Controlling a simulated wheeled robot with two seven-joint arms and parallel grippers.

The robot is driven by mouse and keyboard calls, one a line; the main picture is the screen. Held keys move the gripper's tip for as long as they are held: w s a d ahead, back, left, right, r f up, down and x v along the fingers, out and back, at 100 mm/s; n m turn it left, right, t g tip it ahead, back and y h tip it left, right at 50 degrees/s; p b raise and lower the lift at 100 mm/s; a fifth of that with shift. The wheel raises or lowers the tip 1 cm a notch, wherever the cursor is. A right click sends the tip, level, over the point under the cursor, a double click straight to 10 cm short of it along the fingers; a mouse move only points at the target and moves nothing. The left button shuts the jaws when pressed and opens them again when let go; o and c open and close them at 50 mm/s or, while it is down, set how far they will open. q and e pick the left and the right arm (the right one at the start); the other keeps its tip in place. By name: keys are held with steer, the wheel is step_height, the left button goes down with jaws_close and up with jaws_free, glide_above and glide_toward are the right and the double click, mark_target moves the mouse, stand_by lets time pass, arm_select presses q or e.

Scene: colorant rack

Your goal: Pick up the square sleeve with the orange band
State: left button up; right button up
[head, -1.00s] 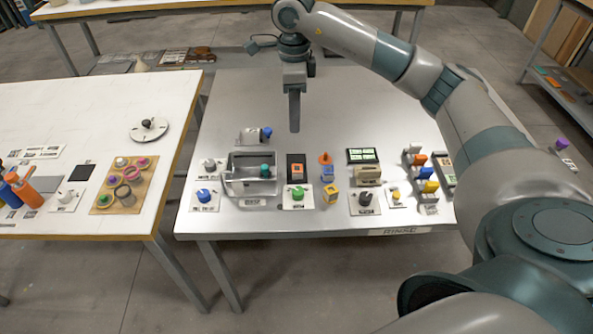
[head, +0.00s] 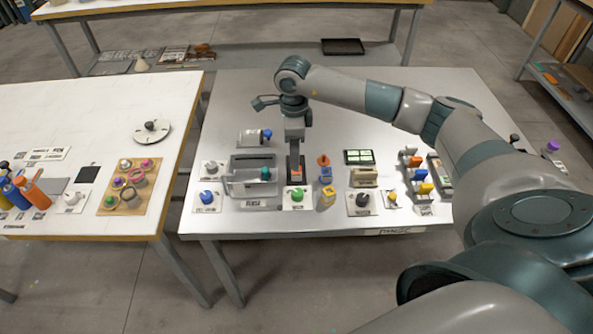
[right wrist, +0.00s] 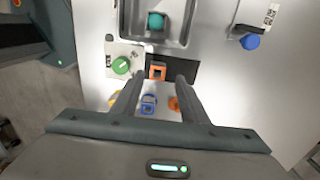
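The square sleeve with the orange band (right wrist: 157,72) stands on a black pad (right wrist: 182,70) on the metal table. My right gripper (right wrist: 159,80) is open above it. In the right wrist view the sleeve shows between the two fingertips, with clear space on both sides. In the head view my right gripper (head: 295,164) points straight down over the pad and hides most of the sleeve. I cannot tell how far the fingertips are above the sleeve. My left gripper is not in view.
Close by are a metal tray with a teal knob (head: 265,174), a green knob on a plate (head: 297,195), a blue square piece (head: 326,175), a yellow one (head: 327,198) and an orange knob (head: 323,160). A rack of coloured pieces (head: 418,174) stands right. The table's back is clear.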

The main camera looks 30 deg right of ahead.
mark_target(296, 173)
stand_by(0.3)
steer(key=shift+f+p, duration=0.4)
steer(key=f, duration=0.1)
steer(key=f+p, duration=0.2)
steer(key=shift+s+d+f, duration=0.2)
steer(key=shift+d+f, duration=0.05)
steer(key=shift+f, duration=0.5)
steer(key=c, duration=1)
